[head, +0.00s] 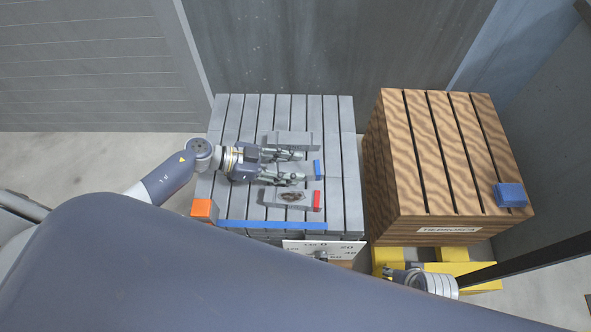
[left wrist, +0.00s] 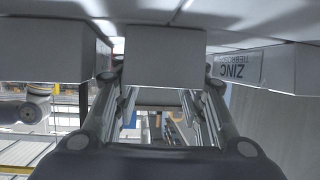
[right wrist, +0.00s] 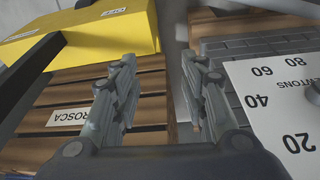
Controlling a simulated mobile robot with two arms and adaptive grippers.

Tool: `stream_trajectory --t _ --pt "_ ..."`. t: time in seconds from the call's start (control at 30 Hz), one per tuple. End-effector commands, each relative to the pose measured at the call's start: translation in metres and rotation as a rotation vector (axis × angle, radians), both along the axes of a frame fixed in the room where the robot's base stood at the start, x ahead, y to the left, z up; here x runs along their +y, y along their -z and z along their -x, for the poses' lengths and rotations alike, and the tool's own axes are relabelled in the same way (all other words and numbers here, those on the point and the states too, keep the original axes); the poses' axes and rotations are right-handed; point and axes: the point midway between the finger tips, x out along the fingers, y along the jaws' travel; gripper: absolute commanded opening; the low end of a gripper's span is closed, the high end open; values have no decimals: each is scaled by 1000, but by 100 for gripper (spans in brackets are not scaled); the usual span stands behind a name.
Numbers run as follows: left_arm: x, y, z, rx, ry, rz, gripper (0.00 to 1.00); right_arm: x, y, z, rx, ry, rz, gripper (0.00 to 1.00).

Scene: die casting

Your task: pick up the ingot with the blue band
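The ingot with the blue band (head: 317,170) lies on the grey slatted table (head: 345,125), its band at the right end. My left gripper (head: 303,167) reaches along the table from the left, one finger on each side of this ingot. In the left wrist view a plain grey block (left wrist: 165,60) sits between the parted fingertips, with very narrow gaps; contact is not clear, and no band shows. My right gripper (right wrist: 158,62) is empty, fingers parted, low near the wooden crate.
A grey ingot (head: 292,138) lies behind and a red-banded ingot (head: 290,197) in front, both close to my left fingers. An orange block (head: 204,209) stands at the table's front left corner. A blue block (head: 510,195) sits on the wooden crate (head: 430,150). A dial plate (head: 300,247) stands in front.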

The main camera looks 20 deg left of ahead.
Motion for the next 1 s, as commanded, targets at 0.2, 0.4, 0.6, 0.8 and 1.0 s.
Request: stream_trajectory --t 0.2,0.4,0.6,0.8,1.0 --pt "-1 -5 -2 -6 -2 7 0 0 0 0 0 0 0 40" --pt "0 -6 -2 -7 -2 6 0 0 -1 0 -2 0 0 40" --pt "0 -17 -2 -7 0 6 0 0 15 2 11 -2 1 40" --pt "0 -38 -3 -9 0 5 0 -1 42 10 28 -4 2 40" --pt "0 -61 -2 -8 0 5 0 -2 72 23 45 -8 4 40"
